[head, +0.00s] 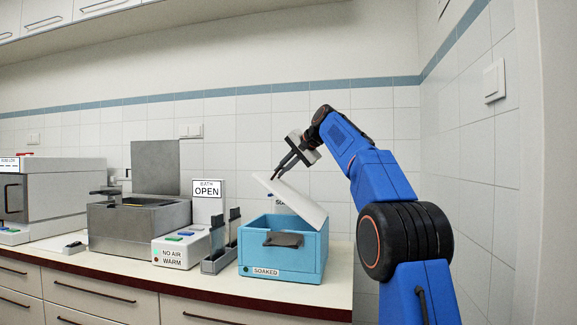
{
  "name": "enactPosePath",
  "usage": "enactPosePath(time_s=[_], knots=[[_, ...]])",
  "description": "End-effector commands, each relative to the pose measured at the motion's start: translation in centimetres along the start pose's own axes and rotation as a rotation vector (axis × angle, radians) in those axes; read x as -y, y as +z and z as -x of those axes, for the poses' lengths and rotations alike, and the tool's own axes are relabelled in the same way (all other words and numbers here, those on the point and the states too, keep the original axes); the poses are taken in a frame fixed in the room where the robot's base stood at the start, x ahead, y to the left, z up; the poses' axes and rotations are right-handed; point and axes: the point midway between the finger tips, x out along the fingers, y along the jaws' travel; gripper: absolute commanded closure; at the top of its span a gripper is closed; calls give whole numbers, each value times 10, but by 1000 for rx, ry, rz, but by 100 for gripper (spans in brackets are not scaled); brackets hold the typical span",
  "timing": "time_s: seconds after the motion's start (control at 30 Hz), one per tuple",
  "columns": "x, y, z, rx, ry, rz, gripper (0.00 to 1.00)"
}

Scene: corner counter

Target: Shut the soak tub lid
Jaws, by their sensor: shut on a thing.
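The soak tub (309,255) is a light blue box labelled "SOAKED" on the counter, with a dark handle (283,239) on its front. Its white lid (293,202) is partly open, tilted with its raised edge at upper left and its low edge at the tub's right side. My gripper (275,177) comes from the upper right and is shut on the lid near its raised edge. The exact contact of the fingertips is small and hard to make out. The tub's inside is mostly hidden.
Left of the tub stand a grey rack with dark upright pieces (217,262), a control box (181,248) reading "NO AIR WARM" and an "OPEN" sign (206,191). Further left are an open metal bath (119,226) and a white machine (52,195). A tiled wall closes the right.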

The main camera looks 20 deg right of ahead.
Motion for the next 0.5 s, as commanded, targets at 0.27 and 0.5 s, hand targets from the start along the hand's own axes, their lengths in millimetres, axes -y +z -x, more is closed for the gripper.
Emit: enactPosePath(time_s=[0.27, 0.5], knots=[[-1, 7, -17, 1, 0, 0, 100], [-1, 8, -19, 0, -1, 0, 100]])
